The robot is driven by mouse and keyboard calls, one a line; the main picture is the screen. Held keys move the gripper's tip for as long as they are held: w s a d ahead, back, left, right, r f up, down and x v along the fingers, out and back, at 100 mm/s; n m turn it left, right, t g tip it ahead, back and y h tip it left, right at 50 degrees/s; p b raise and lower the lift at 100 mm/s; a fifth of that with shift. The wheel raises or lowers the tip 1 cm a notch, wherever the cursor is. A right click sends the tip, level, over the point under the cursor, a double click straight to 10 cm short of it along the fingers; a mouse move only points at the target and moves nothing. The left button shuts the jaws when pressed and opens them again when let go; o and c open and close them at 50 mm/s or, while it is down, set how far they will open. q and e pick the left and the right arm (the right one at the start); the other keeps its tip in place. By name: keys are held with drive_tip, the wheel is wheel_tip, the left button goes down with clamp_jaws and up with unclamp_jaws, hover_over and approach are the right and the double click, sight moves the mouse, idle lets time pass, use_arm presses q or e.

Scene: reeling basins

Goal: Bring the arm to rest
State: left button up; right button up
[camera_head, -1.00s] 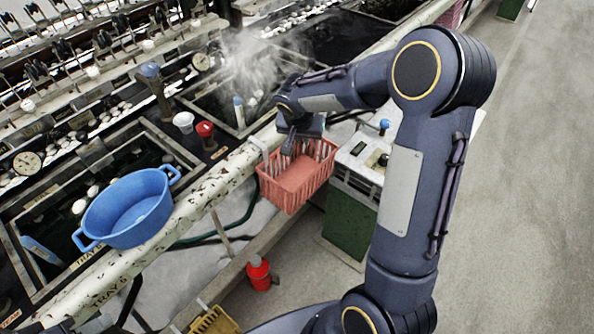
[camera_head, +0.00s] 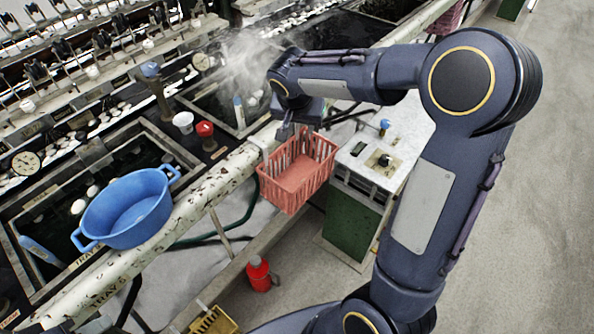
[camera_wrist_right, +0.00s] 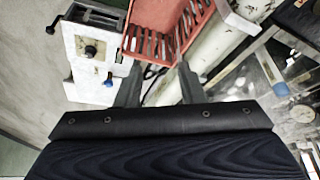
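My right arm reaches in from the lower right of the head view. Its gripper (camera_head: 293,131) is above the back rim of the red basket (camera_head: 297,184), which hangs at the painted rail. In the right wrist view the two fingers (camera_wrist_right: 158,82) are spread apart with nothing held between them. The basket (camera_wrist_right: 165,28) lies beyond the fingertips there, apart from them as far as I can tell. My left gripper is not in view.
A blue tub (camera_head: 128,212) stands at the basin edge on the left. A white-topped green cabinet (camera_head: 352,222) is right of the basket. A red bottle (camera_head: 259,272) stands below. Steam rises over the far basin. The floor at right is clear.

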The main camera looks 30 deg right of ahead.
drive_tip(key=shift+s+r, duration=0.1)
drive_tip(key=shift+r, duration=0.15)
drive_tip(key=s+a+r+n+t+y, duration=0.1)
drive_tip(key=s+a+n+y, duration=0.2)
drive_tip(key=s, duration=1)
drive_tip(key=s+a+n+t+y, duration=0.1)
drive_tip(key=s+a+n+y, duration=0.2)
drive_tip(key=s, duration=1)
drive_tip(key=a, duration=0.3)
drive_tip(key=shift+r+n+y, duration=0.4)
